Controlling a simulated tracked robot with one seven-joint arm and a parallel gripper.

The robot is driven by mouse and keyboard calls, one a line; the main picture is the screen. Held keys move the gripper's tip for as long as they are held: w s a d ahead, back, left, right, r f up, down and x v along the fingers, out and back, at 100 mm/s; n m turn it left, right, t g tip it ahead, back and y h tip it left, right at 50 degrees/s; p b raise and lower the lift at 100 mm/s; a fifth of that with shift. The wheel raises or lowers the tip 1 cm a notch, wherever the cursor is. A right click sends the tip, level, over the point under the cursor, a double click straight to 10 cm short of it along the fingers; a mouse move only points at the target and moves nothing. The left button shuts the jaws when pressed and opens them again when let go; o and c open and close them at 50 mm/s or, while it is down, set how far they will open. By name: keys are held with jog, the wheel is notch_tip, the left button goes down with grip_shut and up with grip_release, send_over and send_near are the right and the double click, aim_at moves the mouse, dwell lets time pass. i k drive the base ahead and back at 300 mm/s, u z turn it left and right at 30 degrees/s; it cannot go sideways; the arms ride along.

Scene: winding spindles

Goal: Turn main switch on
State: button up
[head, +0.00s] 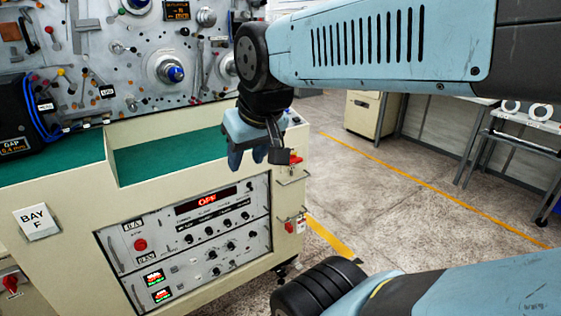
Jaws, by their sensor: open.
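The cream machine cabinet (80,270) carries a grey control panel (185,245) with knobs and a lit display reading OFF (207,199). A round red button (140,244) is at the panel's left. A red switch-like part (295,159) sits at the cabinet's right corner, and another red part (289,226) is lower on that side. I cannot tell which of these is the main switch. My gripper (256,158) hangs open and empty, pointing down, in front of the cabinet's upper right corner, just left of the upper red part in the picture. Contact cannot be told.
The upright board (120,75) above the cabinet holds spindles and pins. A green work surface (165,155) lies below it. A red knob (12,283) shows at far left. Floor (370,195) with a yellow line is clear at right; benches (500,135) stand behind.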

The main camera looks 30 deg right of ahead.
aim_at(293, 160)
jog(key=u, duration=0.4)
jog(key=k, duration=1.1)
jog(key=z, duration=1.05)
jog(key=i, duration=1)
jog(key=u, duration=0.05)
